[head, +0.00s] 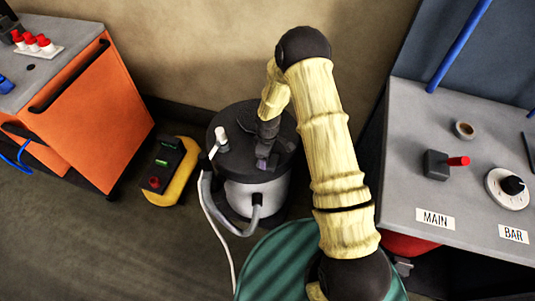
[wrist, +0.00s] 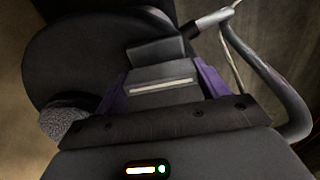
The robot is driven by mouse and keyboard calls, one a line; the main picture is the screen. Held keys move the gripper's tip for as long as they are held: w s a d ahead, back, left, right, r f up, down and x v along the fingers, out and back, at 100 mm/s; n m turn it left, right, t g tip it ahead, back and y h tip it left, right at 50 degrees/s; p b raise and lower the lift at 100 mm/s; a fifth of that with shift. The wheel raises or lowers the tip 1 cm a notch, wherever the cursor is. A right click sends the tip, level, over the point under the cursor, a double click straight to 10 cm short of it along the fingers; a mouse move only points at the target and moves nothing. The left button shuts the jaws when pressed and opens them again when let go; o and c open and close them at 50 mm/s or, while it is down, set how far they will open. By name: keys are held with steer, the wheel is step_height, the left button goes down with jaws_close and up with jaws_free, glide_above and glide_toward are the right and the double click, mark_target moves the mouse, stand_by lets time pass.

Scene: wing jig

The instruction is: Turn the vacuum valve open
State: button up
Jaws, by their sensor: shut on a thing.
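The vacuum (head: 258,196) is a round grey canister with a dark lid (head: 238,118), standing on the floor near the wall. My gripper (head: 264,160) reaches down over the right part of the lid. In the wrist view, its purple fingers (wrist: 163,88) are shut on a dark grey block with a pale stripe, which looks like the valve handle (wrist: 155,50) on the lid. The fingers and wrist hide much of the handle, and its angle is hard to read. A grey hose (wrist: 268,75) curves beside the lid.
A yellow and black unit (head: 171,172) with a green light lies on the floor left of the vacuum. An orange cabinet (head: 92,125) stands farther left. A grey bench (head: 450,215) with a red-tipped switch and a dial is at right. A green ribbed surface (head: 275,265) is in front.

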steer(key=shift+n, duration=0.3)
steer(key=o, duration=1)
step_height(320, 180, up, 18)
steer(key=shift+f, duration=0.25)
stand_by(0.3)
steer(key=s+d+r+m+t+p, duration=0.1)
steer(key=s+d+r+m+p, duration=0.1)
steer(key=s+d+r+m, duration=0.1)
steer(key=s+d+r+m+p, duration=0.2)
steer(key=s+d+r+m, duration=0.2)
steer(key=s+r+m, duration=0.2)
steer(key=s+d+r+m+t+p, duration=0.1)
steer(key=s+d+r+m+p, duration=0.1)
steer(key=s+r, duration=0.6)
steer(key=shift+d+m+t, duration=0.3)
steer(key=shift+d+m, duration=0.4)
steer(key=shift+m, duration=0.7)
